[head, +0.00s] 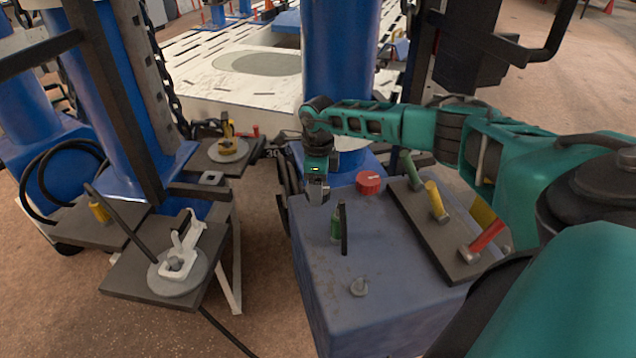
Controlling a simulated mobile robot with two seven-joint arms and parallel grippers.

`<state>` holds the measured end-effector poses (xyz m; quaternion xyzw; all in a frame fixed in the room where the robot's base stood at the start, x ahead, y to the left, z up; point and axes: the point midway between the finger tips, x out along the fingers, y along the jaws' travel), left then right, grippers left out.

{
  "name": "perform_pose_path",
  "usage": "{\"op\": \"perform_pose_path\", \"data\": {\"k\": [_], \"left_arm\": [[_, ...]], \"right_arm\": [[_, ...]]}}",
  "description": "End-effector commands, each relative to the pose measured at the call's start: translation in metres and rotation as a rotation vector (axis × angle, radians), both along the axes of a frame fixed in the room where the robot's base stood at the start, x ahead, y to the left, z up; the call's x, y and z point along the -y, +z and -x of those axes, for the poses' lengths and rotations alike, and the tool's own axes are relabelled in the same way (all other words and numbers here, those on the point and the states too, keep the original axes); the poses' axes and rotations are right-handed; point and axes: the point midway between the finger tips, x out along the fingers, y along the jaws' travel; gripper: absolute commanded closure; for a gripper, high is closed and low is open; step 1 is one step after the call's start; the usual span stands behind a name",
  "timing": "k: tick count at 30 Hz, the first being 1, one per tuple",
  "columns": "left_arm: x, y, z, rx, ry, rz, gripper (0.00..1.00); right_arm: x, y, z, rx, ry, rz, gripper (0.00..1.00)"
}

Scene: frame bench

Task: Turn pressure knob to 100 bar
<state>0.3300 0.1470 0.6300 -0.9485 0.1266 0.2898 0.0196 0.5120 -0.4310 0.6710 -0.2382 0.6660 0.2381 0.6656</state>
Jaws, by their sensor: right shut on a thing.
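My right gripper (317,194) points down at the back left of the blue-grey box's top (385,285). It is shut on a small grey part there, mostly hidden by the fingers; this looks like the pressure knob, but no scale or pointer can be read. A red round knob (369,182) with a pale mark on top sits just right of the gripper, apart from it. My left gripper is not in view.
A dark plate holds green (411,170), yellow (436,200) and red (483,240) levers. A blue column (340,60) rises behind; a clamp (182,250) stands left.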

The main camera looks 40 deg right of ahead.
Motion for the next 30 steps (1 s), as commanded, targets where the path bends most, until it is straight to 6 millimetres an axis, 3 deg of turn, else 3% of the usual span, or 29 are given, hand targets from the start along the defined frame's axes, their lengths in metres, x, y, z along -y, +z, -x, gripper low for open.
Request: {"op": "perform_pose_path", "data": {"k": [12, 30], "left_arm": [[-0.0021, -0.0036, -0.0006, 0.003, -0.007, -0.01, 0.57], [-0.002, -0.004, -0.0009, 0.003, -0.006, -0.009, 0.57]], "right_arm": [[0.0004, 0.0009, -0.0007, 0.002, 0.229, -0.001, 0.67], [0.0002, 0.0012, -0.0009, 0.002, 0.28, -0.001, 0.67]]}}
